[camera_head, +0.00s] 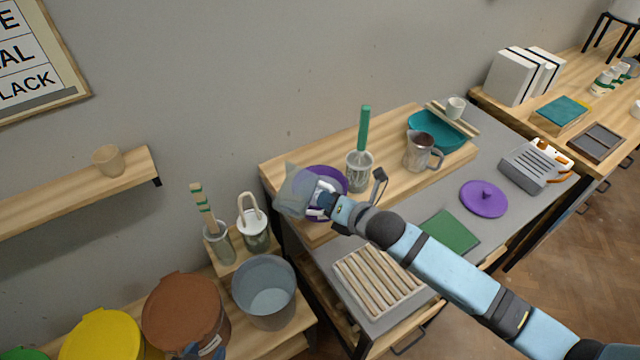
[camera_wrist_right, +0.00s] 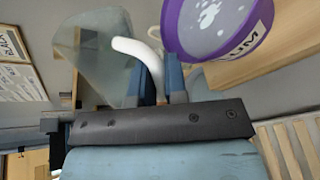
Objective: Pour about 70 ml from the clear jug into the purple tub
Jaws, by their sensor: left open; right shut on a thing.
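The clear jug (camera_head: 292,192) is held in the air by my right gripper (camera_head: 322,203), which is shut on its white handle. The jug looks tilted, beside and partly in front of the purple tub (camera_head: 338,174). In the right wrist view the jug (camera_wrist_right: 92,50) is left of the fingers and its handle (camera_wrist_right: 138,48) runs between them. The tub (camera_wrist_right: 172,28) stands open on the wooden board, with pale contents showing white patches. No stream shows; the jug's liquid level is unclear. Only a blue tip of my left gripper (camera_head: 190,351) shows at the bottom edge, open.
A purple lid (camera_head: 484,199) and a slatted rack (camera_head: 378,280) lie on the grey top. A grey bucket (camera_head: 264,290) stands below left.

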